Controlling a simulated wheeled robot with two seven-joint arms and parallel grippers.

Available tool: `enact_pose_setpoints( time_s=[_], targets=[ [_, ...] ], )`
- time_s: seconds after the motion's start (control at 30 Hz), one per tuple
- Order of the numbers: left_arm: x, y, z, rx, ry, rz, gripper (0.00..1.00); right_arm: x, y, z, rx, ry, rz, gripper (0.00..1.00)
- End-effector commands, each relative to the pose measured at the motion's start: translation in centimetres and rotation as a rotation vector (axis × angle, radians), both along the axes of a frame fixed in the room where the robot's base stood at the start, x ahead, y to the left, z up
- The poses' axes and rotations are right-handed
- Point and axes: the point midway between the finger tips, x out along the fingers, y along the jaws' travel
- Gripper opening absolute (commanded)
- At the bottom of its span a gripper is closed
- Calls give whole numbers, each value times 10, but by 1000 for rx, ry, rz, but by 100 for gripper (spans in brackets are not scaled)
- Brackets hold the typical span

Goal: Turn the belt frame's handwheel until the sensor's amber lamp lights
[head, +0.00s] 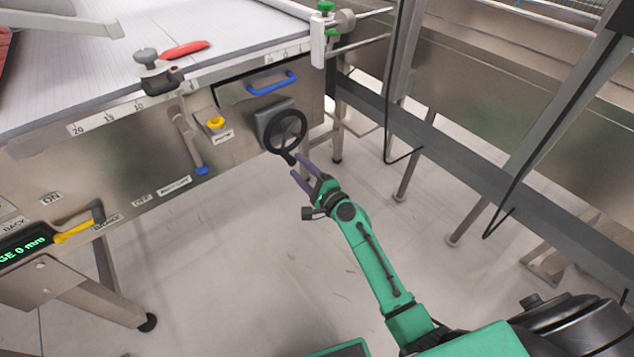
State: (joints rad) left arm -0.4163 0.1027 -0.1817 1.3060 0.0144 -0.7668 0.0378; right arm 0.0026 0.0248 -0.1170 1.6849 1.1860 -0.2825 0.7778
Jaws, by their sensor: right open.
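The black handwheel (304,128) is mounted on a grey block on the front of the steel belt frame (240,142). Its crank grip (289,158) sits at the bottom of the rim. My right gripper (297,166) is open, its two purple fingers pointing at the grip from below right. The fingertips are very close to the grip; I cannot tell whether they touch it. A white post with a green cap (319,42) stands at the belt's far corner. I cannot tell whether it is the sensor, and I see no lit amber lamp. My left gripper is out of view.
A blue handle (272,83) is just above the wheel. A yellow knob (215,122) and a blue-tipped lever (190,140) are to its left. Steel legs and a rail (450,148) stand on the right. Open floor lies below.

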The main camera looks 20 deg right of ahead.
Motion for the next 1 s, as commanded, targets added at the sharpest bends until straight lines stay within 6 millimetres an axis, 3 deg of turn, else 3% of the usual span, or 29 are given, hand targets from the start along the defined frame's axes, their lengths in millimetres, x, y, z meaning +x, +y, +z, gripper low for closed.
enact_pose_setpoints(
  time_s=[0.2,0.4,1.0],
  targets=[
    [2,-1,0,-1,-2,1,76,-56,-23,-3,-3,4,0,56],
    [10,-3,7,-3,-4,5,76,-84,-34,-2,-1,2,0,56],
    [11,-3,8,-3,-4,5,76,-86,-35,0,1,1,-1,56]
  ],
)
